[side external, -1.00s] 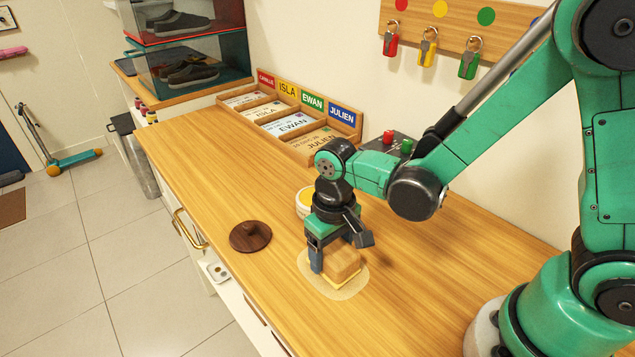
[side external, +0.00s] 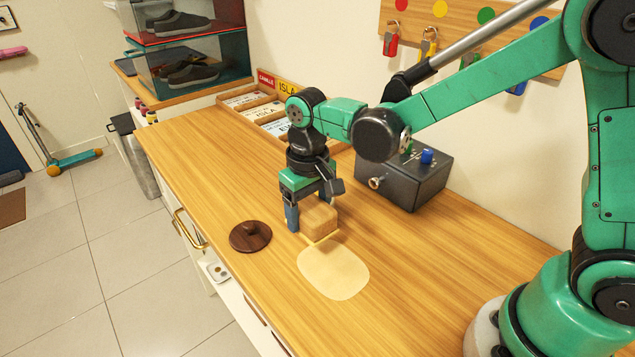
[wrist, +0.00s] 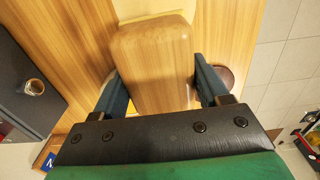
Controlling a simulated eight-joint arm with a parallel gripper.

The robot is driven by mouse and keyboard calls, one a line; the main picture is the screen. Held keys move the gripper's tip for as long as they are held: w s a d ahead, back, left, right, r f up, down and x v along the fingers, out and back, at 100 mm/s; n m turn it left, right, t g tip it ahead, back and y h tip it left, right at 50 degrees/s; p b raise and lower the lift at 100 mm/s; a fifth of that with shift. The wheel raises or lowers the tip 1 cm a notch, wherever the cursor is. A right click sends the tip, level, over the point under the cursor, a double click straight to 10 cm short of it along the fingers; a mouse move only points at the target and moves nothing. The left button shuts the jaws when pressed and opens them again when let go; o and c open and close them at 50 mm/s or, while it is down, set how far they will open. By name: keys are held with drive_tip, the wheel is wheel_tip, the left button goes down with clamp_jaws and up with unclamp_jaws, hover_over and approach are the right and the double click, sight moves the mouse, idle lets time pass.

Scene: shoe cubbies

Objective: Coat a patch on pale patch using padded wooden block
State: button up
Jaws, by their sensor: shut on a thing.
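The padded wooden block (side external: 320,217) is a light wood block with a yellowish pad edge underneath. My gripper (side external: 312,208) is shut on it, one finger on each side. In the wrist view the block (wrist: 153,62) fills the space between the fingers of my gripper (wrist: 160,88). The pale patch (side external: 335,277) is a rounded cream area on the wooden counter, bare of the block. The block is just beyond its far edge; whether its pad touches the counter I cannot tell. Part of the patch (wrist: 145,8) shows at the top of the wrist view.
A dark round wooden lid (side external: 250,236) lies left of the block. A dark box (side external: 405,180) with a knob stands against the wall. Name-labelled trays (side external: 262,108) sit at the back. The round yellow-topped tub seen earlier is hidden in the side view.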

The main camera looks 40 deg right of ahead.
sight(309, 204)
drive_tip(key=shift+r, duration=1.9)
drive_tip(key=s+d+r, duration=0.6)
drive_tip(key=d+r, duration=0.5)
drive_tip(key=d, duration=0.1)
drive_tip(key=f, duration=1.9)
drive_tip(key=shift+s+a+f, duration=0.15)
drive_tip(key=shift+a, duration=0.05)
drive_tip(key=shift+f, duration=0.2)
drive_tip(key=o, duration=1.2)
drive_tip(key=shift+r, duration=0.1)
